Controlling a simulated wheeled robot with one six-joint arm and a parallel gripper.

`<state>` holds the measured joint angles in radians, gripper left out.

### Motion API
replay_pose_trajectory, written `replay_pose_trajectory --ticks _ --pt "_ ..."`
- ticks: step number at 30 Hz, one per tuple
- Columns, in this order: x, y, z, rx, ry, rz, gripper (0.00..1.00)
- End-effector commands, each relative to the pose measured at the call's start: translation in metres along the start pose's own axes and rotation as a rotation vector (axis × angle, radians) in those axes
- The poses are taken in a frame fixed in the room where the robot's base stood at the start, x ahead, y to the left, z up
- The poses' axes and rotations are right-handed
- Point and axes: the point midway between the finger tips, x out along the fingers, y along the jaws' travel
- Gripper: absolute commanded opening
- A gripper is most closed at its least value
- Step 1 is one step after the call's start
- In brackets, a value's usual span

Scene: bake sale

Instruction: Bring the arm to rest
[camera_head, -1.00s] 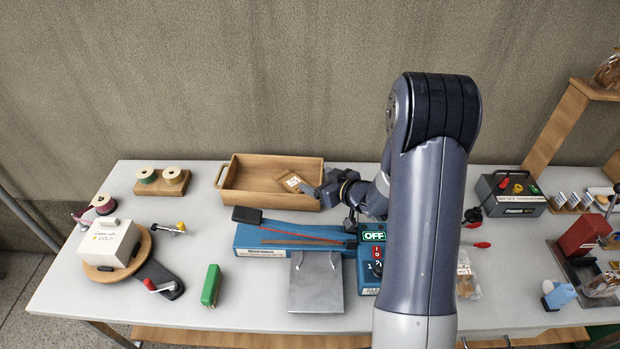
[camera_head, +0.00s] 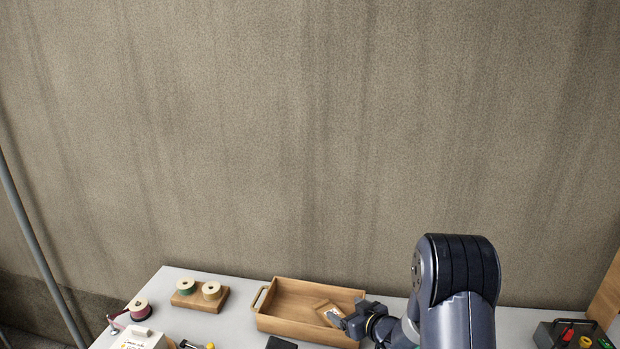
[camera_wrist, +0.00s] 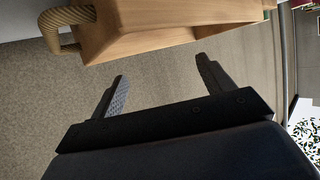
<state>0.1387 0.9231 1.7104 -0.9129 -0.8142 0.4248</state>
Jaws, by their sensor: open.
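My gripper (camera_head: 350,321) is at the right end of the wooden tray (camera_head: 280,325), close to its rim. In the wrist view my gripper (camera_wrist: 160,90) has its two dark fingers wide apart with nothing between them. The tray (camera_wrist: 150,42) shows beyond the fingertips there, with its rope-like handle at the upper left. A packet (camera_head: 328,312) with a label lies inside the tray at its right end, just left of my gripper. My arm comes in from the right of the head view.
Two ribbon spools (camera_head: 211,290) stand on a wooden block left of the tray. A dark red spool (camera_head: 139,309) and a white box (camera_head: 140,340) are at the far left. A dark box with coloured knobs (camera_head: 570,336) stands at the right. A plain wall is behind the table.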

Motion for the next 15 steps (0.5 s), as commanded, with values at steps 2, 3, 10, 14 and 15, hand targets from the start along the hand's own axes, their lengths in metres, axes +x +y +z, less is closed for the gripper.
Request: replay_pose_trajectory --ticks 2,3,10,14,15 --pt "0.015 0.0 -0.001 0.0 -0.001 -0.001 0.76" --pt "0.022 -0.001 -0.001 0.0 -0.001 -0.002 0.76" --pt "0.058 0.0 0.003 0.001 0.0 0.0 0.76" --pt "0.059 0.001 0.011 0.001 0.001 0.001 0.76" --pt "0.059 0.001 0.012 0.001 0.001 0.001 0.76"
